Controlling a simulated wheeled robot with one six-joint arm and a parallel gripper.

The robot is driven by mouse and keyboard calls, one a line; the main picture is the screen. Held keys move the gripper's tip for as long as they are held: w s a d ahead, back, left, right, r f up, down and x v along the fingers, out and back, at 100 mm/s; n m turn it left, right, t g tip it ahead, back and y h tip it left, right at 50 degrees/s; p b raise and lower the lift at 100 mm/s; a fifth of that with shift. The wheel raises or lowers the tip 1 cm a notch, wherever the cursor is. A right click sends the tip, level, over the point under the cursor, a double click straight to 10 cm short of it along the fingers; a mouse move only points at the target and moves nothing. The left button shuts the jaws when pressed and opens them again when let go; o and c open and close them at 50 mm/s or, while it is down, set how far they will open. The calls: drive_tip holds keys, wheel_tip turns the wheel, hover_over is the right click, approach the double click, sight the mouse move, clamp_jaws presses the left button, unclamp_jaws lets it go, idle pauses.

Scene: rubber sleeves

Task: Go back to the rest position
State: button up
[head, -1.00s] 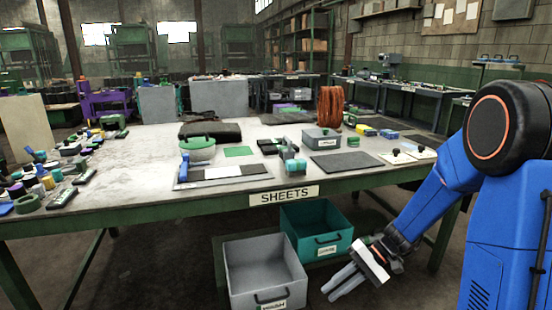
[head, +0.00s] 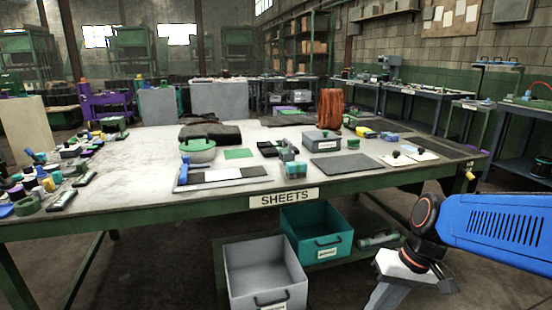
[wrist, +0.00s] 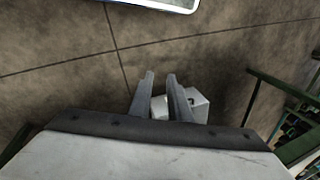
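My gripper (head: 383,299) hangs low at the right in the head view, in front of the bench and below its top, right of the bins. Its fingers run down to the picture's bottom edge there. In the wrist view my gripper (wrist: 161,75) shows two grey fingers with a gap between them. It is open and nothing is held. A pale grey box-like thing shows behind and beside the right finger, partly hidden; I cannot tell what it is. Bare floor lies beyond the fingertips.
A long workbench (head: 130,160) with a SHEETS label carries tools, bottles, boxes and mats. A grey bin (head: 265,262) and a teal bin (head: 318,222) stand under its front edge. More benches stand at the right rear.

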drive_tip(key=s+d+r+t+h, duration=0.3)
drive_tip(key=s+d+r+t, duration=0.1)
drive_tip(key=s+d+r, duration=0.1)
drive_tip(key=shift+s+d+r, duration=0.15)
drive_tip(key=shift+s+d, duration=0.15)
drive_tip(key=shift+s, duration=0.3)
